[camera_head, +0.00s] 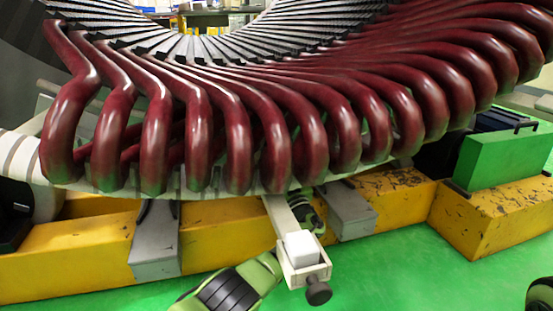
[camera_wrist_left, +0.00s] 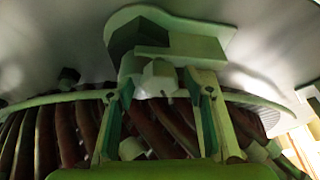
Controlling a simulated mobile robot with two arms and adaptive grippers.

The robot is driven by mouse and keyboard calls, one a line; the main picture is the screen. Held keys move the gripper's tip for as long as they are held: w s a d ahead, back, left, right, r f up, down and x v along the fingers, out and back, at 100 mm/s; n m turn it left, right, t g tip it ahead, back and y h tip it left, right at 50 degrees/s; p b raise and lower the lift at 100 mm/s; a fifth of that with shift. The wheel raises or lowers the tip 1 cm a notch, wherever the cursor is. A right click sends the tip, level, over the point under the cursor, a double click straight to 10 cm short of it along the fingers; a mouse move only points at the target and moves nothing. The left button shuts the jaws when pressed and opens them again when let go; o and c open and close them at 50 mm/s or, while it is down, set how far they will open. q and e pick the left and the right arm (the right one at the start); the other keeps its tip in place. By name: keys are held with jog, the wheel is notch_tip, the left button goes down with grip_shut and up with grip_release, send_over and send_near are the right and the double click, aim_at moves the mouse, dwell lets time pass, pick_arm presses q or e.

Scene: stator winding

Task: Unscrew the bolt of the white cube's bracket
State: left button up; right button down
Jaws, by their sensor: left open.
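A small white cube (camera_head: 300,246) sits in a pale bracket (camera_head: 289,215) that sticks out from below the dark red coils. A dark round-headed bolt (camera_head: 318,291) is at the bracket's near end. My left arm (camera_head: 232,286) comes in from the lower left and passes under the bracket; the bracket hides its gripper's fingertips. In the left wrist view my left gripper (camera_wrist_left: 160,92) is open, with one finger on each side of a pale block-like part below the bracket. I cannot tell whether they touch. The bolt is not clear there. My right gripper is not in view.
The red coils (camera_head: 205,110) hang close above the bracket. A yellow beam (camera_head: 70,250) with grey blocks (camera_head: 155,240) runs behind it. A green block (camera_head: 505,155) stands at the right. Green floor (camera_head: 400,270) is clear at the lower right.

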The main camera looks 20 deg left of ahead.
pick_arm(q)
jog(key=shift+s, duration=0.1)
jog(key=v, duration=1.2)
